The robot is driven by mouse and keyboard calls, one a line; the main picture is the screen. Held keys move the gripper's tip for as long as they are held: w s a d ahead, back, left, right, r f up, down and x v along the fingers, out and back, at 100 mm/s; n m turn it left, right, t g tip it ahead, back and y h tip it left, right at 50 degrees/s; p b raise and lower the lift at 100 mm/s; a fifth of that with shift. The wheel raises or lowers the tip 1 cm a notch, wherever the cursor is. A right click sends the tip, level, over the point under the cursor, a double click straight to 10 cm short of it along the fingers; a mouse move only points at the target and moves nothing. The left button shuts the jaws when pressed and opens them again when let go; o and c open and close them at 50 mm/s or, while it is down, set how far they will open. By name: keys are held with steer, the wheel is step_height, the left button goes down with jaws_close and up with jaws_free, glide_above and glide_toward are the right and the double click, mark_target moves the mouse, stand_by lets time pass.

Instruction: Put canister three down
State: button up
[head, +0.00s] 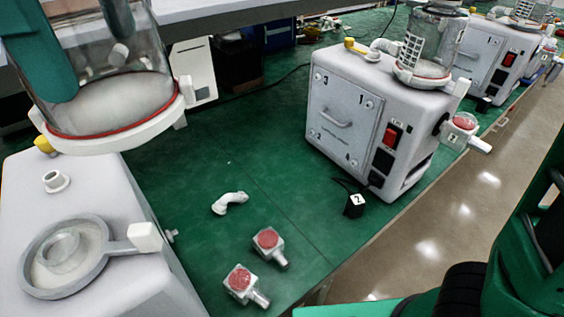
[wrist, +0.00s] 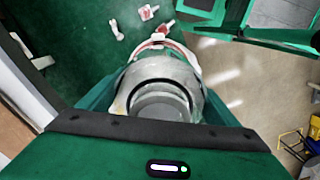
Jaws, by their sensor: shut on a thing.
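My gripper (head: 88,62) is shut on a clear canister (head: 112,104) with a white base and a red ring, at the upper left of the head view. The canister is held up, apart from the white pump body (head: 140,222) at the lower left. That pump's top has an empty round grey seat (head: 92,262). In the wrist view the canister (wrist: 160,75) sits between the green fingers of my gripper (wrist: 158,98). I cannot read a number on this canister or pump.
A second white pump (head: 338,105) with its own canister (head: 430,45) stands on the green bench (head: 200,165). Another pump (head: 490,55) is beyond it. A white elbow fitting (head: 230,202) and two red-topped valves (head: 268,240) (head: 240,279) lie between the pumps.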

steer(key=shift+a, duration=0.1)
steer(key=shift+w+f, duration=0.1)
steer(key=shift+f, duration=0.1)
steer(key=w+d+f+m, duration=0.1)
steer(key=w+f+m, duration=0.3)
steer(key=f, duration=0.5)
steer(key=w+d+f+m, duration=0.1)
steer(key=w+f+m, duration=0.2)
steer(key=w+f, duration=0.35)
steer(key=w+d+f+m, duration=0.2)
steer(key=w+d+f, duration=0.2)
steer(key=f, duration=0.5)
steer(key=w+d+f+m, duration=0.2)
steer(key=w+d+f, duration=0.2)
steer(key=d+f, duration=0.3)
steer(key=w+d+f+m, duration=0.3)
steer(key=d+f, duration=0.3)
steer(key=f, duration=0.5)
steer(key=shift+w, duration=0.5)
steer(key=shift+f, duration=0.15)
